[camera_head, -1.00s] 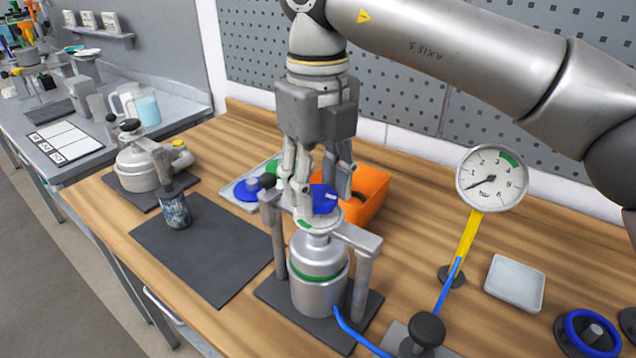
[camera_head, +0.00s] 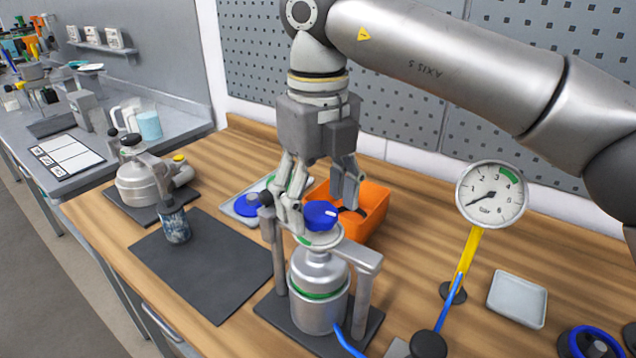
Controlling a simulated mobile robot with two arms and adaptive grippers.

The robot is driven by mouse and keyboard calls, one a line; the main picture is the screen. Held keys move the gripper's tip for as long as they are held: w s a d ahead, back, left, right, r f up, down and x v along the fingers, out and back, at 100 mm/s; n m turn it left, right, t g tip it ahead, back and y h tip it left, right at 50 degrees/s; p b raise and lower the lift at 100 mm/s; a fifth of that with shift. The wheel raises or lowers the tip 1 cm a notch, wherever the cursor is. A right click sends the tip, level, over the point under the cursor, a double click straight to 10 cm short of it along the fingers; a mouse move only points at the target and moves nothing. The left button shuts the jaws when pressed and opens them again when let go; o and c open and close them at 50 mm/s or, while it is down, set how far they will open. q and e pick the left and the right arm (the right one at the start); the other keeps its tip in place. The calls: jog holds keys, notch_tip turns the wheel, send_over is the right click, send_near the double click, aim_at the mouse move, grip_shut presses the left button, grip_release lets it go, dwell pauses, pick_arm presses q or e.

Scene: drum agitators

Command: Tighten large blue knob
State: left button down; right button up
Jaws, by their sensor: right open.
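A large blue knob (camera_head: 320,214) sits on top of the metal drum agitator (camera_head: 319,288), which stands on a dark mat between two posts with a crossbar. My right gripper (camera_head: 322,207) is above and around the knob, open, with its fingers spread on either side. I cannot tell whether a left finger touches the knob. The fingers partly hide the knob's surroundings. My left gripper is not in view.
An orange bin (camera_head: 372,212) stands right behind the knob. A pressure gauge (camera_head: 492,195) on a yellow post is to the right, beside a grey tray (camera_head: 517,291).

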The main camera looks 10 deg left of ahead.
aim_at(318, 209)
notch_tip(318, 209, up, 12)
dwell(0.5)
